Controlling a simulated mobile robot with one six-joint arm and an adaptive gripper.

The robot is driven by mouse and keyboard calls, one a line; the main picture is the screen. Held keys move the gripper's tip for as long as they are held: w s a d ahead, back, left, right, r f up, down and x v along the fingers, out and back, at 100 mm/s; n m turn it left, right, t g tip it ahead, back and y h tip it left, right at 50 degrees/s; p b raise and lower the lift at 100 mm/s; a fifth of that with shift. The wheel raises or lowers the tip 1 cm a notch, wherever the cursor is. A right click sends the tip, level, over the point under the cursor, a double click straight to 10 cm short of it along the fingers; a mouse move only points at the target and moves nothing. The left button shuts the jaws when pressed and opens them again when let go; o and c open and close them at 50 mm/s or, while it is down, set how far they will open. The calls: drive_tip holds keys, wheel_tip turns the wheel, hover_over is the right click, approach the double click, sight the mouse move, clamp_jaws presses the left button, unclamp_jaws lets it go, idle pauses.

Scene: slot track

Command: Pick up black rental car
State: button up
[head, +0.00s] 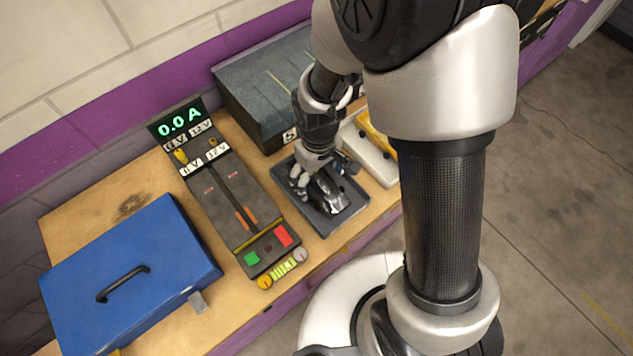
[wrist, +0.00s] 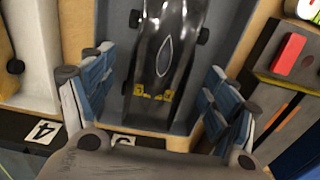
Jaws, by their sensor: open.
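The black rental car (head: 328,194) is a glossy slot car lying in a shallow dark grey tray (head: 350,208) on the wooden bench. In the wrist view the black car (wrist: 166,50) points away, with yellow marks at its near end and a pale oval on its top. My gripper (head: 312,182) is over the tray at the car's near-wall end. In the wrist view my gripper (wrist: 157,100) is open, with one blue-padded finger on each side of the car's near end. Gaps show between the fingers and the car. Part of the car is hidden by my gripper in the head view.
A control box (head: 228,190) reading 0.0 A stands left of the tray. A blue case (head: 130,272) is at the far left. A dark grey box (head: 262,90) is behind, by the wall. A white tray (head: 366,155) with a yellow item is close on the right.

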wheel_tip(320, 180, down, 3)
drive_tip(key=shift+r, duration=0.1)
drive_tip(key=shift+c, duration=0.4)
drive_tip(key=shift+w+r, duration=0.1)
drive_tip(key=c, duration=1.2)
drive_tip(key=shift+o, duration=0.2)
